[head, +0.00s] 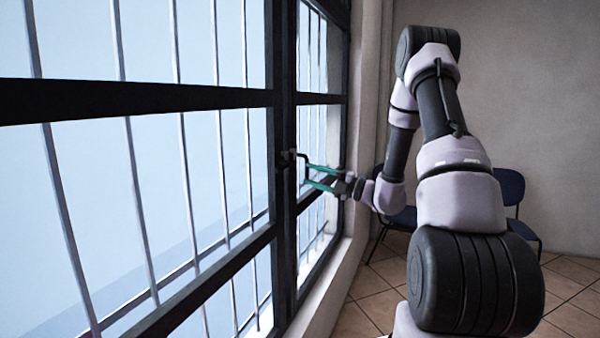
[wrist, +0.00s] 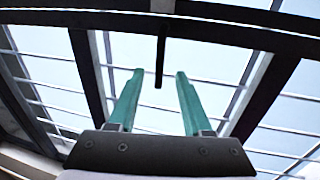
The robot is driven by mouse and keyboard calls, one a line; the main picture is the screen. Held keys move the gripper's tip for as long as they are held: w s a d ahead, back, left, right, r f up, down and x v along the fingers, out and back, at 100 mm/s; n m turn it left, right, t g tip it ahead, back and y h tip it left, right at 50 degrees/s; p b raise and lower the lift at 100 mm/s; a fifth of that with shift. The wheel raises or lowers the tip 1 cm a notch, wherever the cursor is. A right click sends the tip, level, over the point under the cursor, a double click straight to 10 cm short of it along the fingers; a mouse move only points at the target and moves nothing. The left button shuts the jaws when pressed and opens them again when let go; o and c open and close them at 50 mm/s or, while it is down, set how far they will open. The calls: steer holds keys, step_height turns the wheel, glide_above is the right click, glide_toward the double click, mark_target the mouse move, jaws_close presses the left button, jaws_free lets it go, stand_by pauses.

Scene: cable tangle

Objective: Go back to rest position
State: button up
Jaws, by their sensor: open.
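My gripper (head: 308,177) is stretched out to the window at the middle of the head view, with its two green fingers apart. In the wrist view the gripper (wrist: 158,88) shows both fingers spread with nothing held between them. A dark window handle (head: 304,163) is at the fingertips in the head view. In the wrist view the handle (wrist: 160,62) hangs as a dark bar between and beyond the fingertips. I cannot tell whether a finger touches it.
The dark-framed window (head: 140,97) with thin bars fills the left side and looks closed. A sill (head: 335,270) runs below it. Blue chairs (head: 511,187) stand behind my arm by the back wall. Tiled floor (head: 362,312) shows between the sill and my arm.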

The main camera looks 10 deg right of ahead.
steer(key=shift+s+d+f, duration=0.1)
steer(key=shift+s+d, duration=0.25)
steer(key=shift+d, duration=0.05)
steer(key=s+a+r+n+g+h, duration=0.2)
steer(key=s+a+r+n+g, duration=0.3)
steer(key=s+n, duration=0.5)
steer(key=s+a+r+n+g+h, duration=0.25)
steer(key=s+a+n+g, duration=0.3)
steer(key=s+n, duration=0.5)
steer(key=s+d+r+n+t+h, duration=0.6)
steer(key=s+d+n+h, duration=0.3)
steer(key=n, duration=1)
steer(key=shift+d+r+h, duration=0.45)
steer(key=shift+d+r, duration=0.2)
steer(key=shift+d, duration=0.05)
